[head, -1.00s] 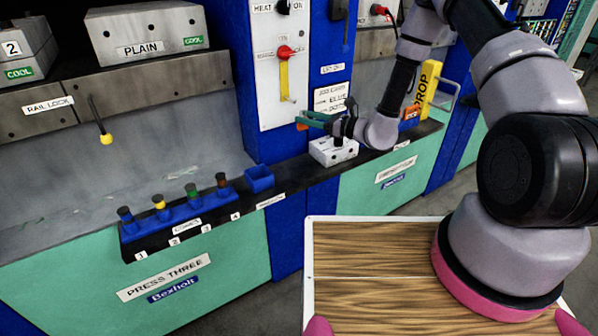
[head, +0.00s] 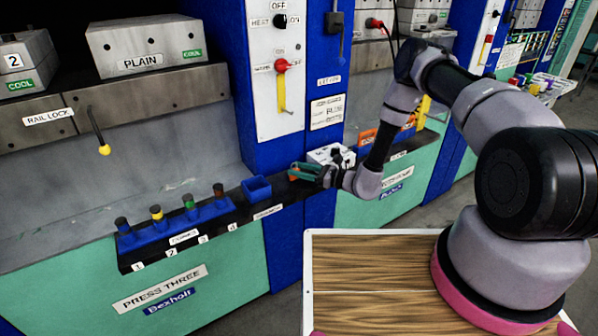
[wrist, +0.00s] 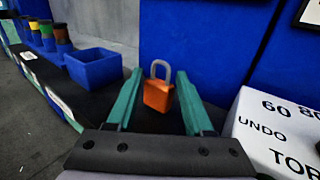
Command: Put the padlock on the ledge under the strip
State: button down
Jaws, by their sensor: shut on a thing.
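The orange padlock (wrist: 158,95) with a pale shackle stands upright between the green fingers of my gripper (wrist: 158,88) in the wrist view. My gripper (head: 304,171) is shut on it. In the head view the gripper is low over the black ledge (head: 288,195), right of the blue bin, and only a little orange shows at its tips. I cannot tell whether the padlock touches the ledge (wrist: 110,90). I cannot tell which part is the strip.
A blue open bin (head: 257,188) and a blue rack (head: 180,227) of several coloured-top pegs stand left on the ledge. A white block with lettering (head: 331,156) stands close behind the gripper, at right in the wrist view. Bare ledge lies between bin and gripper.

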jog(key=shift+f, duration=0.25)
jog(key=shift+f, duration=0.1)
jog(key=c, duration=0.6)
grip_release()
